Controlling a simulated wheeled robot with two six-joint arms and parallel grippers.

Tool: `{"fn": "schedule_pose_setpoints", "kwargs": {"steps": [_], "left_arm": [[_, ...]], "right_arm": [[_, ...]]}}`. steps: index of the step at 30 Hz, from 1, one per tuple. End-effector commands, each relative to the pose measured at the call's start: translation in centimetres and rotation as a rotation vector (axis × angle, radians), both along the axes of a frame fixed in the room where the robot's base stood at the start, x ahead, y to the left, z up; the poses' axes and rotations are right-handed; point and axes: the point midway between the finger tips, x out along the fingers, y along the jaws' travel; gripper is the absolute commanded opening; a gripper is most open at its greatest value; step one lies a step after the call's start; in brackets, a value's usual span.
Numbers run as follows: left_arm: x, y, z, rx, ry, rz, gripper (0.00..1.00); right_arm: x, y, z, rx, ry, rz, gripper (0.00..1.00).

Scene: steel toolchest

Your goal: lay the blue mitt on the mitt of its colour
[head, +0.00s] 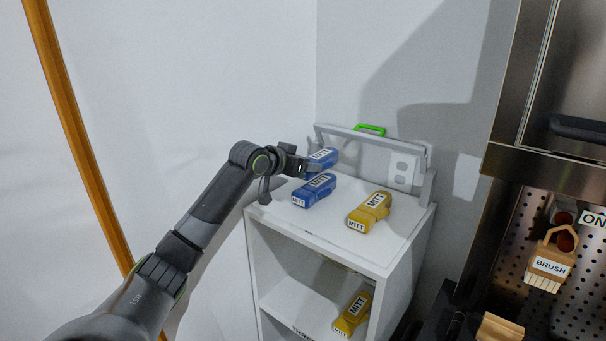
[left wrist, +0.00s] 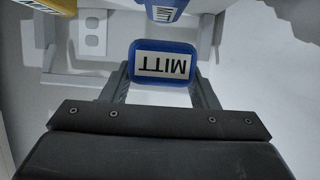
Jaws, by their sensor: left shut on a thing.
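My left gripper (head: 308,168) is shut on a blue mitt (head: 325,157) with a white MITT label, over the back left of the white cart's top. In the left wrist view the held mitt (left wrist: 163,60) sits between the two fingers (left wrist: 162,84), label facing the camera. A second blue mitt (head: 314,190) lies on the cart top, just below and in front of the held one in the head view. I cannot tell the height gap between them. A yellow mitt (head: 369,211) lies to the right on the same top. My right gripper is not in view.
The white cart (head: 400,246) has a raised back frame with a green handle (head: 370,129). Another yellow mitt (head: 352,313) lies on its lower shelf. To the right is a steel toolchest (head: 560,110) with a hanging brush (head: 549,266). An orange post (head: 78,140) stands at the left.

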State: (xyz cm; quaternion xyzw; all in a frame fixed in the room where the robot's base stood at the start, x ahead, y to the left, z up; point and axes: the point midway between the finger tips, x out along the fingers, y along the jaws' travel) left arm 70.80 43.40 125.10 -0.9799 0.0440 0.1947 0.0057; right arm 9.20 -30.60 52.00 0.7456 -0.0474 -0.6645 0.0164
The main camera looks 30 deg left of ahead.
Motion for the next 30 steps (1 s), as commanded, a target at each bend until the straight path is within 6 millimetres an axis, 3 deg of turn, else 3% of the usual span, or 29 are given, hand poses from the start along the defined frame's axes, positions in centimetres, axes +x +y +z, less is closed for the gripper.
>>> {"fn": "schedule_pose_setpoints", "kwargs": {"steps": [11,21,22,26,30], "left_arm": [[0.0,0.0,-4.0,-0.001,0.002,-0.001,0.31],[0.0,0.0,-4.4,0.000,0.000,0.000,0.31],[0.0,0.0,-4.4,0.000,0.000,0.000,0.58],[0.0,0.0,-4.4,0.000,0.000,0.000,0.75],[0.0,0.0,-4.4,0.000,0.000,0.001,0.76]], "right_arm": [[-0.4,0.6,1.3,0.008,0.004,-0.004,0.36],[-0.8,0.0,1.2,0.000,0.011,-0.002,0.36],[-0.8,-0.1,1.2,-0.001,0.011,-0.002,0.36],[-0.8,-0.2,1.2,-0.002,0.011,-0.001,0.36],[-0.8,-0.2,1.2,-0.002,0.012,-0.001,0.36]]}}
